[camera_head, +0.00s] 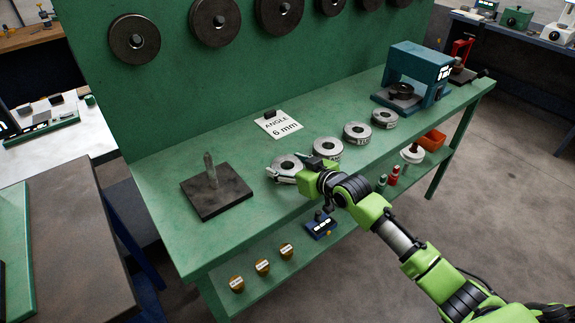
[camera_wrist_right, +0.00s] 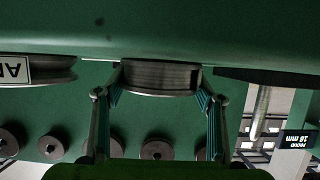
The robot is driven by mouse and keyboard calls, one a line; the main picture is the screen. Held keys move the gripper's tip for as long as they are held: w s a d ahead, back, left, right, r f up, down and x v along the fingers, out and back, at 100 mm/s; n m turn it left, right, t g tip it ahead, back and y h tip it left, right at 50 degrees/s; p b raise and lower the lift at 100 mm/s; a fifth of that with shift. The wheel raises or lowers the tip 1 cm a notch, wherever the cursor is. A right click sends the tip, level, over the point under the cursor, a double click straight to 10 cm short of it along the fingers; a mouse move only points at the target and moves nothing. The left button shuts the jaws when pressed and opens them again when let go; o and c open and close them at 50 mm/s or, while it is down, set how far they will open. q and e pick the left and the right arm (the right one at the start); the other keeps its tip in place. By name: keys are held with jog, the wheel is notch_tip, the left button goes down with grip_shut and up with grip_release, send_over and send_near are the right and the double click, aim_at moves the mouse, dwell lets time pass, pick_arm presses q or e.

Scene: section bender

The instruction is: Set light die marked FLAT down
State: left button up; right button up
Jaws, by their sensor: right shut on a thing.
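A light grey round die (camera_head: 284,167) with a dark centre hole is at the front of the green bench, left of the other light dies. My right gripper (camera_head: 303,164) is shut on it from the right. In the right wrist view, which is upside down, the die (camera_wrist_right: 160,78) sits between the two fingers (camera_wrist_right: 160,97). It is level and close to the bench top; I cannot tell whether it touches. Its marking is not readable. My left gripper is not in view.
Light dies (camera_head: 328,149), (camera_head: 357,133) and (camera_head: 384,118) stand in a row to the right. A dark base with an upright pin (camera_head: 217,192) stands left. A card reading ANGLE 6 mm (camera_head: 278,125) lies behind. A blue machine (camera_head: 418,65) stands at the far right.

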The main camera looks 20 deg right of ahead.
jog(key=o, duration=1.5)
jog(key=shift+s+d+r, duration=0.2)
jog(key=shift+s+d, duration=0.05)
jog(key=shift+s, duration=0.25)
jog(key=b+v, duration=0.1)
jog(key=v, duration=1)
jog(key=shift+r, duration=0.1)
